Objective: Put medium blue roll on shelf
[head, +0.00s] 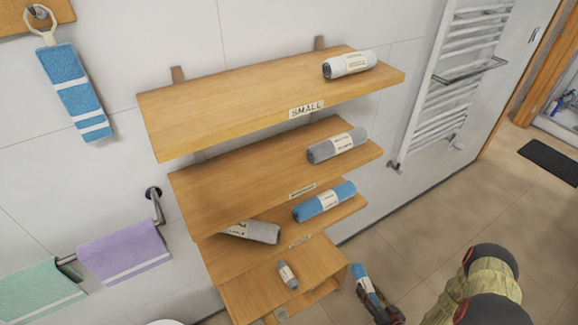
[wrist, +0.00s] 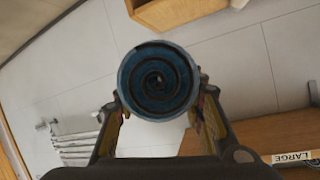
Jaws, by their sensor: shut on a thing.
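My gripper (head: 377,307) is at the lower right of the head view, right of the shelf unit and below its boards. It is shut on a blue roll (head: 364,284) with a pale label band. In the wrist view the roll's spiral end (wrist: 159,82) faces the camera between the fingers. The middle shelf board (head: 225,195) carries a label too small to read surely and a grey roll (head: 337,145) at its right. The top board (head: 220,105) is labelled SMALL and holds a white-grey roll (head: 349,65).
A small grey roll (head: 287,275) is on the cabinet top (head: 250,292). A towel radiator (head: 455,75) stands right. The middle board's left half is clear.

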